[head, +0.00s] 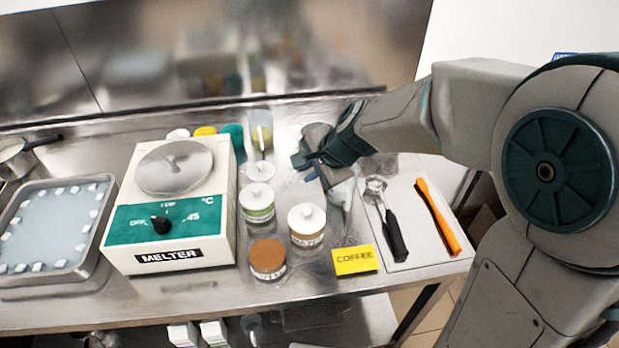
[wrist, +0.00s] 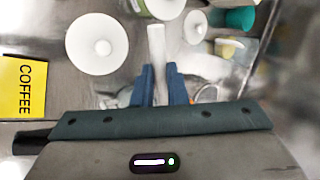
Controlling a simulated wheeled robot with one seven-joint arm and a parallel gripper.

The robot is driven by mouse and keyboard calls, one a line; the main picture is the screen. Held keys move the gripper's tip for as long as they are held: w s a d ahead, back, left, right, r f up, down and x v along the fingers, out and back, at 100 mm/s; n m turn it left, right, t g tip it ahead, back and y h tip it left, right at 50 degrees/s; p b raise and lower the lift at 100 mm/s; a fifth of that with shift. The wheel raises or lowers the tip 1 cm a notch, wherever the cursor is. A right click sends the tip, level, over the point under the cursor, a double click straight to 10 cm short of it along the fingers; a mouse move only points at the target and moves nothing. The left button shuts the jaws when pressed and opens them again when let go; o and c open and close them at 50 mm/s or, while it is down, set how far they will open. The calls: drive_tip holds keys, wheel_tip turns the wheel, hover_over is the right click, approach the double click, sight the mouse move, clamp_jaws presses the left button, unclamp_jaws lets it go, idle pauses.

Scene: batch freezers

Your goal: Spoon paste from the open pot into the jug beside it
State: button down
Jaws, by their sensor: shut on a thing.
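A pot with a brown top surface (head: 268,257) stands at the front of the counter and looks open, with brown paste in it. My gripper (head: 311,175) is behind and to the right of it, above the counter.
White-lidded pots, one with a green label (head: 257,205) and one brown (head: 307,225), stand near the open pot. A melter (head: 170,215) is left. A yellow COFFEE card (head: 354,260) lies in front. A mat (head: 402,215) at right bears a black-handled tool and an orange-handled tool.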

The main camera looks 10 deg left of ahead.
drive_tip(key=shift+s+d+f+t+y+b, duration=0.2)
drive_tip(key=shift+t+y+b, duration=0.35)
drive_tip(key=shift+b, duration=2.65)
drive_tip(key=shift+s+d+f+t+y+b, duration=0.1)
drive_tip(key=shift+f+t+y+b, duration=0.3)
drive_tip(key=shift+b, duration=2.75)
drive_tip(key=shift+s+d+f+t+y+b, duration=0.15)
drive_tip(key=shift+t+y+b, duration=0.45)
drive_tip(key=shift+b, duration=2.6)
drive_tip(key=t+y+b, duration=0.1)
drive_tip(key=b, duration=0.7)
drive_tip(key=f+t+y+b, duration=0.1)
drive_tip(key=t+b, duration=0.1)
drive_tip(key=b, duration=0.7)
drive_tip(key=shift+s+d+f+n+y, duration=0.1)
drive_tip(key=shift+s+f+n+y, duration=0.1)
drive_tip(key=shift+n+y, duration=0.15)
drive_tip(key=shift+r+y+b, duration=0.2)
drive_tip(key=shift+y+b, duration=0.1)
drive_tip(key=shift+b, duration=1)
